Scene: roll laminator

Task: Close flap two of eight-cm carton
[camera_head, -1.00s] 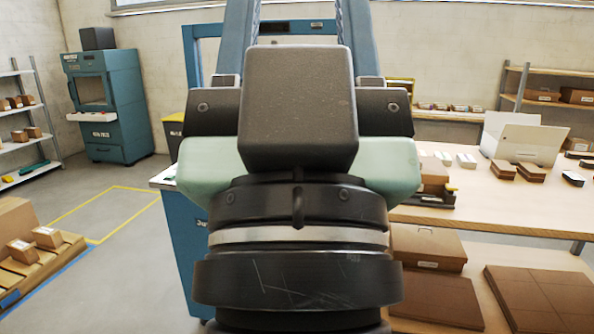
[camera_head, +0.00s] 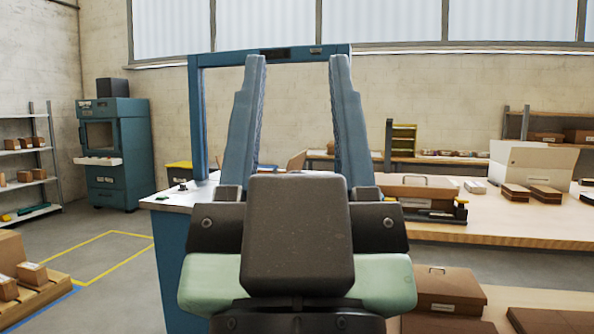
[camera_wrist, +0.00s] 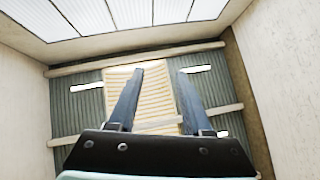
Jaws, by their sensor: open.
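My gripper (camera_head: 298,62) stands upright in the middle of the head view, its two blue fingers spread apart with nothing between them. In the wrist view my gripper (camera_wrist: 160,72) points up at the ceiling and upper wall. A small piece of brown cardboard (camera_head: 297,160) shows low between the fingers, on or just behind the white-topped blue station. It may be a raised carton flap, but my gripper body hides what is below it. I cannot make out flap two. No carton shows in the wrist view.
A blue upright frame (camera_head: 202,120) rises from the station (camera_head: 172,203) behind my gripper. A wooden bench (camera_head: 500,222) with a brown box in a dark fixture (camera_head: 425,198) stands at right. A loaded pallet (camera_head: 40,290) is at lower left. The yellow-marked floor (camera_head: 100,255) is clear.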

